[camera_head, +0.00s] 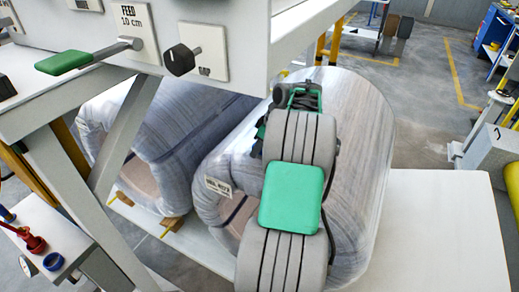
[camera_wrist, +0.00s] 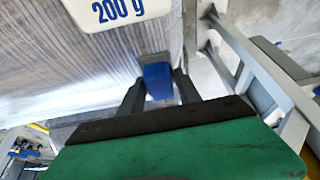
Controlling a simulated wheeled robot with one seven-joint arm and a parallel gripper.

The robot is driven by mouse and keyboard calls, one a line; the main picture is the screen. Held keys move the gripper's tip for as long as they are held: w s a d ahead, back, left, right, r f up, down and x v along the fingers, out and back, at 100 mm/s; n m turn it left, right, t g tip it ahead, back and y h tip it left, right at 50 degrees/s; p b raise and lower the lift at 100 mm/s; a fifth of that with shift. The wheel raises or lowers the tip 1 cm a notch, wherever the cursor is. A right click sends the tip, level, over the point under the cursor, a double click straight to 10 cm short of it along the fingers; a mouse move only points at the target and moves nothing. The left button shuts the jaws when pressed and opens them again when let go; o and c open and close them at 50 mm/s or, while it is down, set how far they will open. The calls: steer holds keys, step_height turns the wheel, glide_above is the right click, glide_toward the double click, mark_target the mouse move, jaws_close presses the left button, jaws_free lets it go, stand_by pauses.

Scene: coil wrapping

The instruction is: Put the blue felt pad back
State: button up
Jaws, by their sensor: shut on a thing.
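In the wrist view my gripper (camera_wrist: 158,88) has its two dark fingers on either side of a small blue piece, shut on it. This piece looks like the blue felt pad (camera_wrist: 158,82); only its near end shows between the fingers. It is held close to the wrapped coil's pale, streaked surface (camera_wrist: 60,75); I cannot tell whether it touches. In the head view my arm reaches over the near wrapped coil (camera_head: 362,130), and the fingers and the pad are hidden behind the arm.
A white "200 g" label (camera_wrist: 118,12) shows at the top of the wrist view. A second wrapped coil (camera_head: 165,130) lies left of the near one. A machine panel with a green-handled lever (camera_head: 62,62) and a dark knob (camera_head: 180,60) overhangs upper left. A white surface (camera_head: 440,235) at right is bare.

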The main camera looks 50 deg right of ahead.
steer(key=shift+f, duration=1.05)
steer(key=o, duration=1.2)
steer(key=shift+r, duration=0.1)
steer(key=shift+r, duration=0.3)
steer(key=v, duration=1.1)
steer(key=shift+s+r+p, duration=0.25)
steer(key=shift+r+p, duration=0.05)
